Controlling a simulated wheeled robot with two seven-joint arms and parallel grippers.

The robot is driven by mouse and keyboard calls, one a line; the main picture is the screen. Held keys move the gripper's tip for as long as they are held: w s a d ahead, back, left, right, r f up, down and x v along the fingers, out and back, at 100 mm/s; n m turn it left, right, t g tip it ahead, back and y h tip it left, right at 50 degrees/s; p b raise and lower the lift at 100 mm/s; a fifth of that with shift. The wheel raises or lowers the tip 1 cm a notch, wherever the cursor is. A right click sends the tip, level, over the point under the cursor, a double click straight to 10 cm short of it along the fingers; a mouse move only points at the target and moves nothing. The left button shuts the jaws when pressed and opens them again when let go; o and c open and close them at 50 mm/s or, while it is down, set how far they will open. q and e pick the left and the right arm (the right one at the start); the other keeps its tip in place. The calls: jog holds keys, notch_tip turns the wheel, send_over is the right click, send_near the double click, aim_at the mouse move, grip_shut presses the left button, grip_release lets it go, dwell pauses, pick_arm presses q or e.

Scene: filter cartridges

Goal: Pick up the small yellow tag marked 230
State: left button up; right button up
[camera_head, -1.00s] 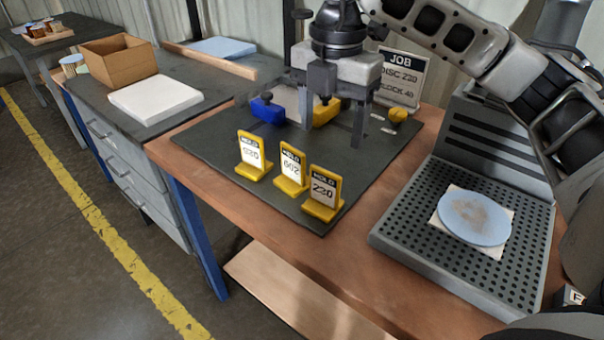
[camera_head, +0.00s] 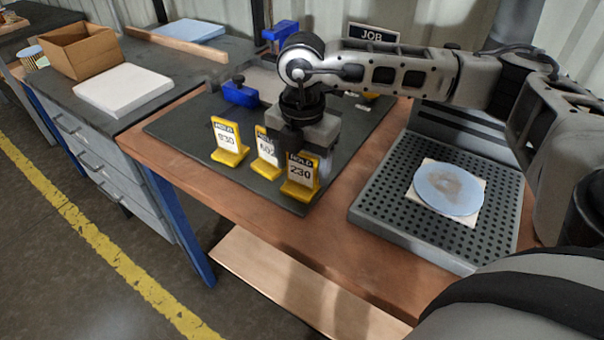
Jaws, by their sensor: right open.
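The small yellow tag marked 230 (camera_head: 300,176) stands upright near the front corner of the dark mat (camera_head: 180,128). It is the rightmost of three yellow stands. The tag marked 030 (camera_head: 228,139) is at the left. The middle tag (camera_head: 265,152), with its number partly covered, is between them. My right gripper (camera_head: 308,156) is open, pointing down close at the top of the 230 tag. One finger shows at the tag's right; the other overlaps the gap towards the middle tag. I cannot tell whether they touch. My left gripper is not in view.
A perforated grey tray (camera_head: 378,208) with a blue disc (camera_head: 449,189) stands at the right. A blue clamp block (camera_head: 240,94) is behind the tags. A cardboard box (camera_head: 82,50) and white slab (camera_head: 122,90) are at the left.

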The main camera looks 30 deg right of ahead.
jog(key=shift+f, duration=1.25)
jog(key=c, duration=0.8)
jog(key=shift+r, duration=0.1)
